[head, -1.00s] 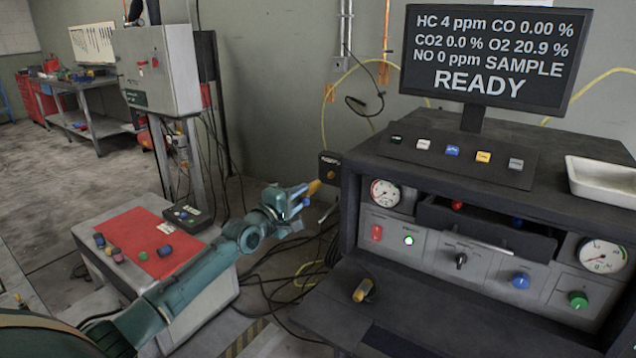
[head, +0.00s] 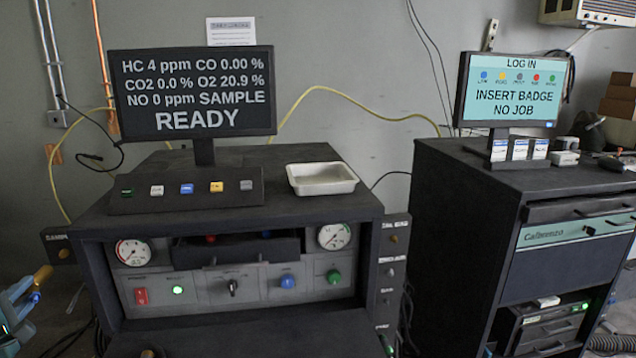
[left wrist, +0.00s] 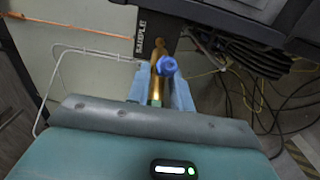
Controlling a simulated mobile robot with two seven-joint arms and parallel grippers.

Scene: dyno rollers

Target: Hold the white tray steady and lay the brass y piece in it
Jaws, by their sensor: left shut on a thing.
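The white tray (head: 322,187) lies flat and looks empty on top of the dark analyser cabinet in the head view. My left gripper (head: 28,292) is at the lower left edge of the head view, well to the left of and below the tray. It is shut on the brass y piece (head: 43,274). In the left wrist view the brass y piece (left wrist: 156,88) sits between the blue fingers (left wrist: 160,92), with a blue round part beside it. Its far end is close to the panel marked SAMPLE (left wrist: 150,28); I cannot tell whether they touch. My right gripper is not in view.
A strip of coloured buttons (head: 187,196) and a monitor (head: 192,95) stand left of the tray on the analyser cabinet (head: 240,222). A second dark cabinet (head: 450,250) with a log-in screen (head: 508,90) stands to the right. Loose cables (left wrist: 270,90) hang beside the left gripper.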

